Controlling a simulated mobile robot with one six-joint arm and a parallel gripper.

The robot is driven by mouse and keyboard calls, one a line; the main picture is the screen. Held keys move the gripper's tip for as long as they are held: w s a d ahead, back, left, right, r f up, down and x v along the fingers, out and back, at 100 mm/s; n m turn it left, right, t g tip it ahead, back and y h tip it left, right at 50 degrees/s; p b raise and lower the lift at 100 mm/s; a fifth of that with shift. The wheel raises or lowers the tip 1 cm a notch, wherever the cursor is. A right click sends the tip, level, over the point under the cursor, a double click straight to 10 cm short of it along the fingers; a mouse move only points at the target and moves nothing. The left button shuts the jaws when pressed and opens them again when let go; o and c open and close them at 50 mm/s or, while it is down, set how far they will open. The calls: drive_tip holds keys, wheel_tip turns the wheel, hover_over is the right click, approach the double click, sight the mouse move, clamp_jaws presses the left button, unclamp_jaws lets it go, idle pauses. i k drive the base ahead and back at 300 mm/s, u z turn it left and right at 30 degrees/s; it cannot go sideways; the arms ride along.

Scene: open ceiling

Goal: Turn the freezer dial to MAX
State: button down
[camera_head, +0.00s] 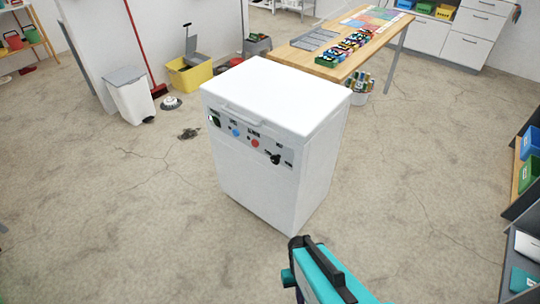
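The white freezer (255,175) stands upright in the middle of the floor with its lid closed. A control panel (245,140) runs across the upper part of its front. The black dial (275,158) is at the panel's right end, with small markings around it that are too small to read. My gripper (300,243), black and teal, is at the bottom of the view, in front of the freezer, lower than the dial and apart from it. Its fingers cannot be made out clearly.
The panel also has a blue button (236,132), a red button (255,143) and a dark green switch (214,120). A wooden table (385,45) stands behind the freezer. Dark shelving (515,200) is at the right edge.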

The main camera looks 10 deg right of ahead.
sight(275, 160)
drive_tip(key=z, duration=0.15)
drive_tip(key=i, duration=0.9)
drive_tip(key=z, duration=0.05)
drive_tip(key=k, duration=0.55)
drive_tip(key=u, duration=0.95)
